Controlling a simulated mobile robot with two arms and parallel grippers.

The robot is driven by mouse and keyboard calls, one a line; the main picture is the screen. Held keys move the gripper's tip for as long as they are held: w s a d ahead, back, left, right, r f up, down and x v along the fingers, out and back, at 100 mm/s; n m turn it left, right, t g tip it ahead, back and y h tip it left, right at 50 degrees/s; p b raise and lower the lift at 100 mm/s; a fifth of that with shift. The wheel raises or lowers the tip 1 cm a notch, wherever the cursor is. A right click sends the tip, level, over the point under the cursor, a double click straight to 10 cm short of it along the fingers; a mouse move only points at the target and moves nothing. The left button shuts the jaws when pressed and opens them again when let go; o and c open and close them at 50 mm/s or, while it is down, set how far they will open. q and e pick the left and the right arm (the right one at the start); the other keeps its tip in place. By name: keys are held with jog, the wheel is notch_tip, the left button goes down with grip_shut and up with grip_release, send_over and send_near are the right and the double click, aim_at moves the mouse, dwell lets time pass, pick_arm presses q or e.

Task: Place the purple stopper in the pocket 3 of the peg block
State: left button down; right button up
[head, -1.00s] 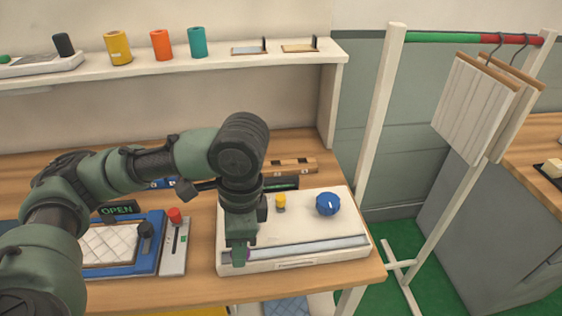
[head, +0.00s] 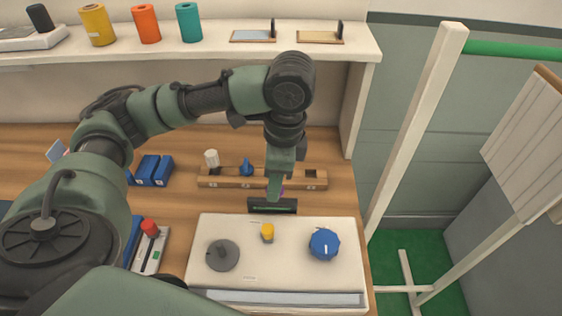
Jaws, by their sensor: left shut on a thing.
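The peg block (head: 213,182) is a long wooden strip at the back of the workbench. A white stopper (head: 211,158) and a blue stopper (head: 246,167) stand at its left part. My left gripper (head: 276,192) points down at the block's right half, right of the blue stopper. It is shut on the purple stopper (head: 282,191), of which only a small purple edge shows at the fingertips. The gripper hides part of the block, and I cannot tell whether the stopper is above or inside a pocket. My right gripper is not in view.
A black display (head: 272,206) stands just in front of the block. The white device (head: 290,265) with a grey knob, yellow button and blue knob (head: 324,244) lies nearer. Blue blocks (head: 151,170) sit to the left. A shelf (head: 330,46) with coloured cylinders runs above.

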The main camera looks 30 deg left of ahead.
pick_arm(q)
jog(key=w+a+p, duration=0.3)
jog(key=w+a, duration=0.5)
jog(key=w, duration=0.5)
notch_tip(320, 180, down, 10)
jog(key=shift+d+f+p, duration=0.1)
jog(key=shift+f+p, duration=0.05)
jog(key=shift+p, duration=0.5)
jog(key=shift+w+f+p, duration=0.2)
jog(key=shift+f+p, duration=0.2)
jog(key=shift+f, duration=0.3)
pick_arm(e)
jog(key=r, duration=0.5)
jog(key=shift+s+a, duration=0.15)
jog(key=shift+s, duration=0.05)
pick_arm(q)
jog(key=shift+f, duration=0.1)
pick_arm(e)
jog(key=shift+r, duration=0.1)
pick_arm(q)
jog(key=c, duration=0.9)
grip_release()
jog(key=shift+c, duration=0.2)
